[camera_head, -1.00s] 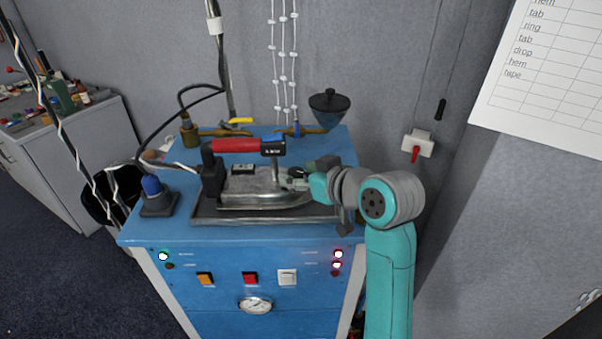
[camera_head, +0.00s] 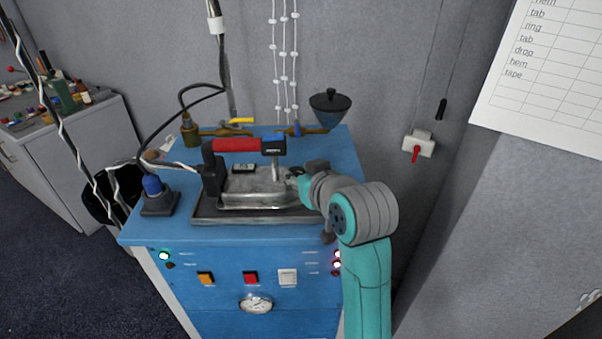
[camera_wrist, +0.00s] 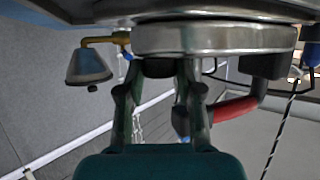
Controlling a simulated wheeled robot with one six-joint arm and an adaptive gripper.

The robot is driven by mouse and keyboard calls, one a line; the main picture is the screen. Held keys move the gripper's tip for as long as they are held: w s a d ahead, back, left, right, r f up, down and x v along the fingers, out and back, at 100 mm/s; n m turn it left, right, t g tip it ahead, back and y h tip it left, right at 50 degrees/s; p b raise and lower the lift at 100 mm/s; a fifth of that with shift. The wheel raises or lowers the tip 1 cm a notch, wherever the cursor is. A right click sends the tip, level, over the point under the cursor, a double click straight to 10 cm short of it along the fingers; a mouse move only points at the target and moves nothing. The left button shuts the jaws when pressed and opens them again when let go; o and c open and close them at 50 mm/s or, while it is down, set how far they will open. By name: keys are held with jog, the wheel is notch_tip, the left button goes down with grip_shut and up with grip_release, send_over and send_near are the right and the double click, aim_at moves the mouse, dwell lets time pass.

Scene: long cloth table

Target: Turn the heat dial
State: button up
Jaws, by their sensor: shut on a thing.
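The steam iron (camera_head: 262,193), a metal-bodied iron with a red handle (camera_head: 236,145), sits on a dark tray on the blue station. In the wrist view, which looks upside down, its silver body (camera_wrist: 215,40) fills the top. A short black dial (camera_wrist: 157,67) sticks out from the body there, between my two fingertips. My gripper (camera_wrist: 158,74) is shut on this dial. In the head view my gripper (camera_head: 297,177) is at the right end of the iron, and the dial is mostly hidden by it. The dial's markings cannot be read.
The blue station (camera_head: 210,237) has lit lamps, buttons and a gauge (camera_head: 256,304) on its front. A dark funnel (camera_head: 330,104) and brass valves stand behind the iron. A blue-capped black holder (camera_head: 155,197) is at left. A wall switch (camera_head: 418,144) is at right.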

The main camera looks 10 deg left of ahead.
jog(key=m+h, duration=0.1)
jog(key=m+t+h, duration=0.1)
jog(key=m+h, duration=0.1)
jog(key=shift+s+a+t+h, duration=0.15)
jog(key=shift+a+t+h, duration=0.15)
jog(key=shift+a, duration=0.1)
jog(key=shift+a+m+t+h, duration=0.1)
jog(key=shift+m+t+h, duration=0.2)
jog(key=shift+m+h, duration=1.3)
jog(key=o, duration=1.2)
jog(key=shift+c, duration=0.2)
jog(key=v, duration=0.8)
